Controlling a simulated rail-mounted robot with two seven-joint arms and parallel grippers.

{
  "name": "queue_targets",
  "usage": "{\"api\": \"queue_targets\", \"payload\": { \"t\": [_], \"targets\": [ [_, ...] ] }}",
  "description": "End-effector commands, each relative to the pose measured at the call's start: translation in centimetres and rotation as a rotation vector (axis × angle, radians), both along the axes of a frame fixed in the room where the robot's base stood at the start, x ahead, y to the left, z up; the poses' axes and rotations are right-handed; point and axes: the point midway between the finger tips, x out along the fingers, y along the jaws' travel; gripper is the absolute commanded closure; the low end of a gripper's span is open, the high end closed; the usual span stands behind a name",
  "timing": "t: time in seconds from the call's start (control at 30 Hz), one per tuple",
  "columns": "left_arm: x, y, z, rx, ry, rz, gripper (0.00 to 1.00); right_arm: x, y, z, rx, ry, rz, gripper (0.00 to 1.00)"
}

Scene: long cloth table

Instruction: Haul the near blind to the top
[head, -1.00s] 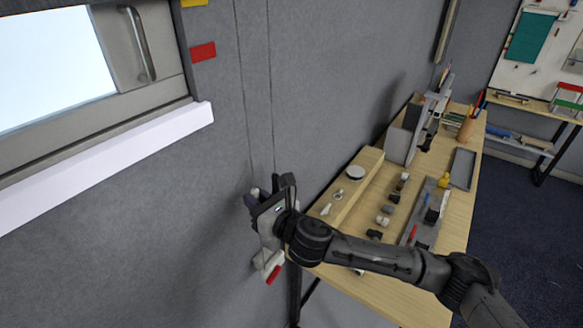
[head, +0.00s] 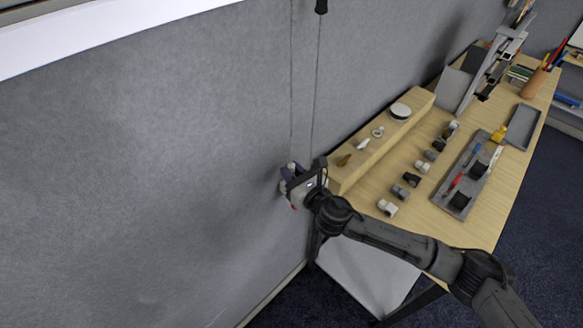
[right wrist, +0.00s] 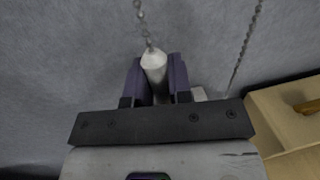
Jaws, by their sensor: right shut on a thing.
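My right gripper (head: 291,181) is low against the grey wall, left of the workbench. In the right wrist view, its two dark purple fingers (right wrist: 157,80) are shut on a white cord pull (right wrist: 153,62). A beaded cord (right wrist: 142,20) runs up from the top of that pull. A second beaded strand (right wrist: 246,45) hangs apart to the right. In the head view, two thin cord strands (head: 292,80) run down the wall to the gripper. A small black piece (head: 320,6) sits on the right strand near the top edge. The blind itself and my left gripper are not in view.
A white window sill (head: 110,38) crosses the upper left. The wooden workbench (head: 470,225) stands right of the gripper, with a wooden block (head: 345,175), several small fittings and a grey tray (head: 447,205). Bare wall lies left of the gripper.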

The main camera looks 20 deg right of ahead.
Motion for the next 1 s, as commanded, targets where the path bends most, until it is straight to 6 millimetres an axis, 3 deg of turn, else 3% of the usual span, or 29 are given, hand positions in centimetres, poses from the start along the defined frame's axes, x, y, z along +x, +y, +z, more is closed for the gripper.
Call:
{"api": "queue_targets", "payload": {
  "t": [0.03,0.3,0.33,0.43,0.83,1.0],
  "targets": [
    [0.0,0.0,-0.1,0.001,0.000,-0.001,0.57,-0.1,-0.2,-1.1,-0.005,0.017,-0.005,1.00],
    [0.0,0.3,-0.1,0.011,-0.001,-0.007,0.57,-0.1,-0.2,-1.1,-0.005,0.018,-0.005,1.00],
    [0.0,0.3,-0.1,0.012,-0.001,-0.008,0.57,-0.1,-0.2,-1.1,-0.005,0.018,-0.005,0.78],
    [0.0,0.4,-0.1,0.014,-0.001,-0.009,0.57,-0.1,-0.1,-1.0,-0.004,0.016,-0.004,0.70],
    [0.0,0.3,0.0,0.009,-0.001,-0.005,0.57,-0.2,-0.1,-0.5,-0.002,0.007,-0.002,0.70],
    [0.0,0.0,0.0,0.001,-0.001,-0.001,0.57,-1.9,-0.7,-0.5,-0.003,0.008,0.000,0.70]
  ]
}}
